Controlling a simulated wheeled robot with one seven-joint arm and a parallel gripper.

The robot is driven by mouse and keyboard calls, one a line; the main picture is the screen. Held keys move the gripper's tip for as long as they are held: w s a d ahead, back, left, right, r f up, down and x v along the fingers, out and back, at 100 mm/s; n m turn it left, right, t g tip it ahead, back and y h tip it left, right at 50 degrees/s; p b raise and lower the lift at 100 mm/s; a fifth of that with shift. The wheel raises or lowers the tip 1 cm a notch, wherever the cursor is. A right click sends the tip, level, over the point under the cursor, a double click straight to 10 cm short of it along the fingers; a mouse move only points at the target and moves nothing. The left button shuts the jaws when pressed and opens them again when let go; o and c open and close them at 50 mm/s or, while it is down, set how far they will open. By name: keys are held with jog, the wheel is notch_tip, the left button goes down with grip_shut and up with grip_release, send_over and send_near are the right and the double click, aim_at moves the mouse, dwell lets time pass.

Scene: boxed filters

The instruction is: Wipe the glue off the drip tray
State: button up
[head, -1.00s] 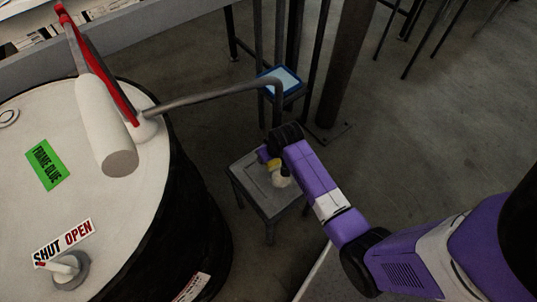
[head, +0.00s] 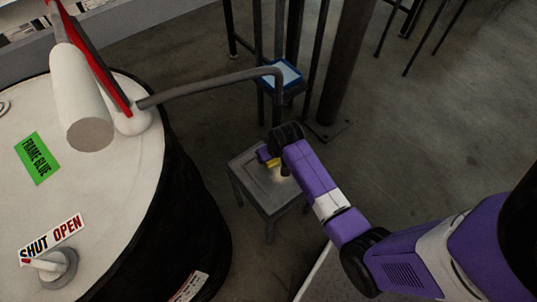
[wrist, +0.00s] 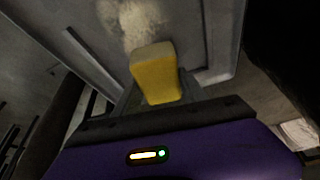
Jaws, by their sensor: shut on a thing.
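The drip tray (head: 250,170) is the grey square top of a low stand beside the drum; its raised rim also shows in the wrist view (wrist: 95,55). My gripper (head: 272,160) is over the tray and shut on a yellow sponge (wrist: 156,75), seen between its fingers in the wrist view (wrist: 160,95). The sponge also shows as a small yellow patch in the head view (head: 273,163). A pale, crusty patch of glue (wrist: 135,22) lies on the tray just beyond the sponge's tip. I cannot tell whether the sponge touches the tray.
A grey pipe (head: 210,90) bends down behind my gripper. A blue-rimmed panel (head: 285,75) and a dark post (head: 345,70) stand behind.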

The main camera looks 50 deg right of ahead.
aim_at(275, 162)
jog(key=shift+f+b, duration=0.55)
jog(key=shift+f, duration=0.4)
jog(key=shift+s+a+r+p, duration=0.15)
jog(key=shift+s+a+p, duration=0.05)
jog(key=shift+s+p, duration=0.5)
jog(key=shift+s+a+r+p, duration=0.1)
jog(key=shift+s+a+p, duration=0.1)
jog(key=shift+s+p, duration=0.4)
jog(key=shift+s+a+f+p, duration=0.15)
jog(key=shift+s+a+p, duration=0.4)
jog(key=shift+s, duration=0.8)
jog(key=shift+s+a+f+p, duration=0.1)
jog(key=shift+s+a+p, duration=0.1)
jog(key=shift+s+p, duration=0.9)
jog(key=shift+s+a+f+p, duration=0.15)
jog(key=shift+s+a+p, duration=0.3)
jog(key=shift+s, duration=1.1)
jog(key=shift+p, duration=0.3)
